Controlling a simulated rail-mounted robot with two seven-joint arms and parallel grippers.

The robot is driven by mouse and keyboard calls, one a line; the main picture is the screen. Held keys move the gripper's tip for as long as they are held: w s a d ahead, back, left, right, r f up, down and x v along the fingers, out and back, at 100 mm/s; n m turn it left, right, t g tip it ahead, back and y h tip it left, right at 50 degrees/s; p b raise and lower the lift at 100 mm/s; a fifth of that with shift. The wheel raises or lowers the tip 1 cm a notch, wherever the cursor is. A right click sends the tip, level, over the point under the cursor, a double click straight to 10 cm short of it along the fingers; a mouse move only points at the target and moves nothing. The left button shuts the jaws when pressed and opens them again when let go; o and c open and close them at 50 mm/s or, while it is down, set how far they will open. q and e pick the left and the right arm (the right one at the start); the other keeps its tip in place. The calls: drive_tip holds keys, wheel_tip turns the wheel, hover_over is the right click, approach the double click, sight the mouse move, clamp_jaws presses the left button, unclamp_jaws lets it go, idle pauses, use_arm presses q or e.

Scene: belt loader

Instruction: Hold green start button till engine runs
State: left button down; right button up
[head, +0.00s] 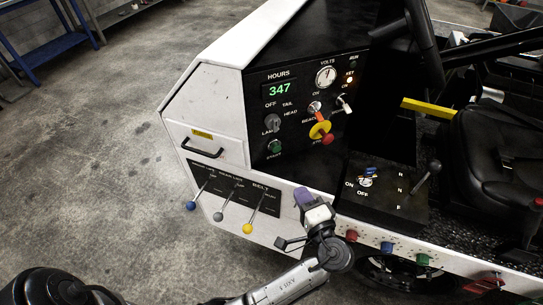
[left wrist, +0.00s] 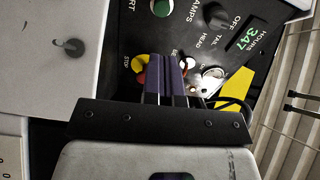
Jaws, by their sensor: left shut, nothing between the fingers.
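The green start button (head: 275,146) is on the black dash panel, below the lamp knob (head: 272,121). In the left wrist view, the green button (left wrist: 161,8) shows at the top edge, partly cut off. My left gripper (head: 303,196), with purple fingers, is below and right of the button in the head view, clear of it. Its fingers are shut and empty; in the left wrist view (left wrist: 172,75) they cover part of the panel near the stop button (left wrist: 150,68). An amber lamp (head: 350,80) is lit; the RUN lamp (head: 353,64) looks dark. My right gripper is out of view.
The red and yellow stop button (head: 321,131) sits right of the start button. Levers with blue, grey and yellow knobs (head: 247,228) stick out below. A drawer handle (head: 201,148) is at left. A steering wheel and seat (head: 497,140) are at right.

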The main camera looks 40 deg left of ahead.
sight(277, 150)
use_arm(q)
drive_tip(key=shift+r+m, duration=0.1)
drive_tip(key=shift+m, duration=0.4)
drive_tip(key=b+x, duration=0.1)
drive_tip(key=x, duration=1.2)
drive_tip(key=shift+b, duration=0.3)
drive_tip(key=shift+w+a, duration=0.2)
drive_tip(key=shift+a, duration=0.35)
